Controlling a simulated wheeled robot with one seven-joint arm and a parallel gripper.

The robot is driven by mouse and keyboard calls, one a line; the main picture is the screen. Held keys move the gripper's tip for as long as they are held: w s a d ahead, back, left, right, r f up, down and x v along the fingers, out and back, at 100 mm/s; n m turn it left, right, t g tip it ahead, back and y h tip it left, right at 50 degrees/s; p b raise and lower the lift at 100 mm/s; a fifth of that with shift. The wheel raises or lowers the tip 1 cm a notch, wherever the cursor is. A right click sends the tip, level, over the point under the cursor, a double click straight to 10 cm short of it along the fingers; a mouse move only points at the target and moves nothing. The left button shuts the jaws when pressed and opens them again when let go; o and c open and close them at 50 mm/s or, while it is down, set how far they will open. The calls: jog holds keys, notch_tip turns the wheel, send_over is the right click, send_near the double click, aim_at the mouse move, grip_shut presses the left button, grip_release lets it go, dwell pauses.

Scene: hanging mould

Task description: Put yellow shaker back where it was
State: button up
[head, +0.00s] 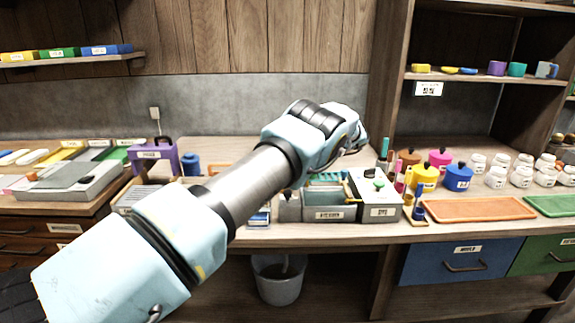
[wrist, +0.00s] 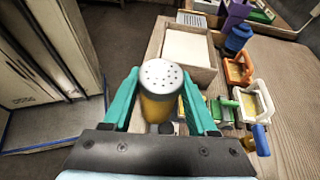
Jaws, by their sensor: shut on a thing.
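The yellow shaker (wrist: 155,108) has a pale lid pierced with dark holes. In the wrist view it stands between the teal fingers of my gripper (wrist: 158,92), which is shut on it. The lid faces the camera, and the lower end of the shaker is mostly hidden. In the head view my arm reaches over the workbench, and its wrist hides the shaker. I cannot make out the spot where the shaker stood before.
In the wrist view, a wooden tray with a white inside (wrist: 188,48), a blue jar (wrist: 237,38) and an orange-framed piece (wrist: 238,70) lie beyond the gripper. In the head view, colored pots (head: 458,178), white jars (head: 496,177) and an orange tray (head: 480,209) crowd the bench's right.

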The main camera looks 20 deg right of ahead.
jog(key=s+a+f+m+t, duration=0.1)
jog(key=a+f, duration=0.4)
jog(key=a, duration=0.9)
jog(key=s+a+f+m+t, duration=0.1)
jog(key=a+f, duration=0.3)
jog(key=a, duration=1)
jog(key=s+a+f+m+t+h, duration=0.1)
jog(key=a+f, duration=0.4)
jog(key=a, duration=1)
jog(key=shift+f, duration=0.3)
